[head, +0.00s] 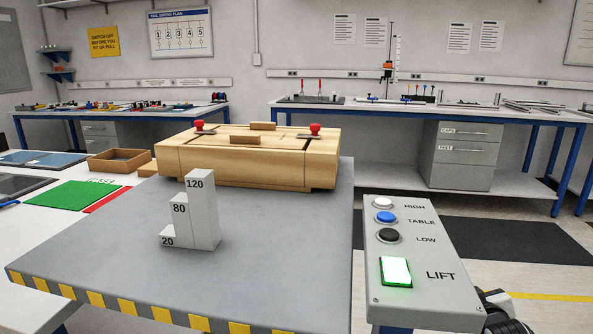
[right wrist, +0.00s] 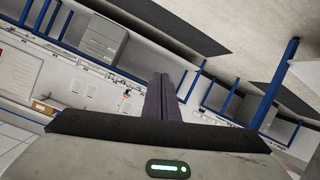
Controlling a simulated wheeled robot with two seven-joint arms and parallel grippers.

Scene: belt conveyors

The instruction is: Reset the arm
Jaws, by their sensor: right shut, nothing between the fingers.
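My right gripper (right wrist: 165,97) shows in the right wrist view with its dark fingers pressed together and nothing between them. It is tilted and clear of any object there. In the head view, a dark part of my right arm shows at the bottom right edge, beside the lower right corner of the lift control panel (head: 425,290); its fingers cannot be made out. The panel has white, blue and black buttons and a lit green LIFT button (head: 396,271). My left gripper is in neither view.
A grey lift table (head: 290,265) with a striped front edge carries a wooden box (head: 240,165) with red knobs and a stepped block (head: 203,215) marked 20, 80, 120. A white table with a green mat (head: 70,194) is at left. Workbenches line the back wall.

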